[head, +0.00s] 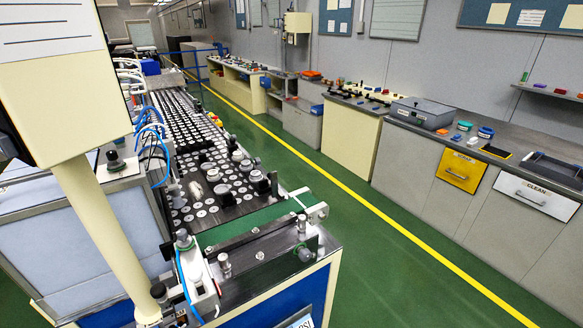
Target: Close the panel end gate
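A long dark conveyor bed (205,160) carries many small round speaker parts and runs away from me on the left. At its near end is a green belt strip (245,222). In front of the strip, a thin dark bar (252,234) lies across the end between small metal posts; it may be the end gate, but I cannot tell for sure, nor whether it is open or shut. A metal post (224,263) stands at its left and another (301,223) at its right. Neither of my grippers shows in the head view.
A cream panel on a slanted post (105,230) blocks part of the left side. Blue hoses (155,135) hang beside the conveyor. The green floor with a yellow line (400,235) is clear. Grey cabinets (480,180) line the right wall.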

